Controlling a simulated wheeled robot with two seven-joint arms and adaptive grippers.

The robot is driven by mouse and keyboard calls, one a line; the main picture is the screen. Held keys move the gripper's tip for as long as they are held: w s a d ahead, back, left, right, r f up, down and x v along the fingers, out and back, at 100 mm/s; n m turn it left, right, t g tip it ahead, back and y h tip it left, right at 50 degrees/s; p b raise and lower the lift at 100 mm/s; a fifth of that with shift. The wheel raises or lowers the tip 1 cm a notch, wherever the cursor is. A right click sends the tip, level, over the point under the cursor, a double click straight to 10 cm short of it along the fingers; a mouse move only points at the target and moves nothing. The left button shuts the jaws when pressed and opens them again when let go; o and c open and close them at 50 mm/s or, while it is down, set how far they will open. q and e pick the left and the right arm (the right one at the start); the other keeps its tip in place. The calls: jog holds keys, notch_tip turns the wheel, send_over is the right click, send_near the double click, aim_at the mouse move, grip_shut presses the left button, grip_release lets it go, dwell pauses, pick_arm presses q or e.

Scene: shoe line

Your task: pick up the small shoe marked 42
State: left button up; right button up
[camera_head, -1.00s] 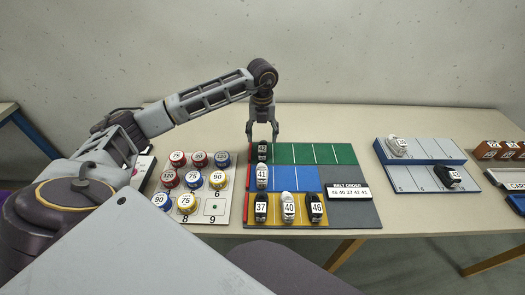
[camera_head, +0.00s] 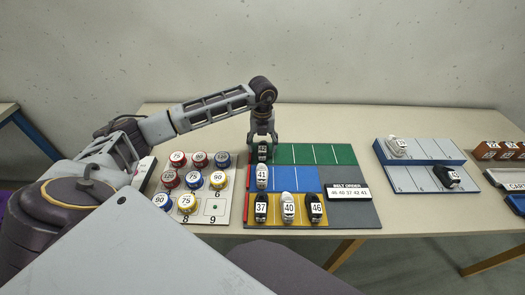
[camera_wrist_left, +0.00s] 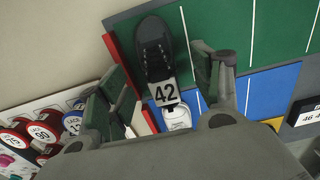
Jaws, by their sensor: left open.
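The small dark shoe marked 42 (camera_head: 262,152) stands in the first slot of the green row, at the back left of the shoe rack board. In the left wrist view the shoe (camera_wrist_left: 153,50) shows dark grey with a white label reading 42. My left gripper (camera_head: 262,140) is open above the shoe, its fingers reaching down around it. In the left wrist view the two fingers of my left gripper (camera_wrist_left: 165,85) stand on either side of the shoe, with gaps visible. My right gripper is not in view.
A white shoe marked 41 (camera_head: 262,178) stands just in front in the blue row. Shoes 37 (camera_head: 261,207), 40 (camera_head: 288,207) and 46 (camera_head: 314,207) fill part of the yellow row. A panel of round numbered tins (camera_head: 198,160) lies left. The green row's right side is clear.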

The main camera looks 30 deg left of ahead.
pick_arm(q)
jog(key=shift+f, duration=1)
jog(key=c, duration=1.1)
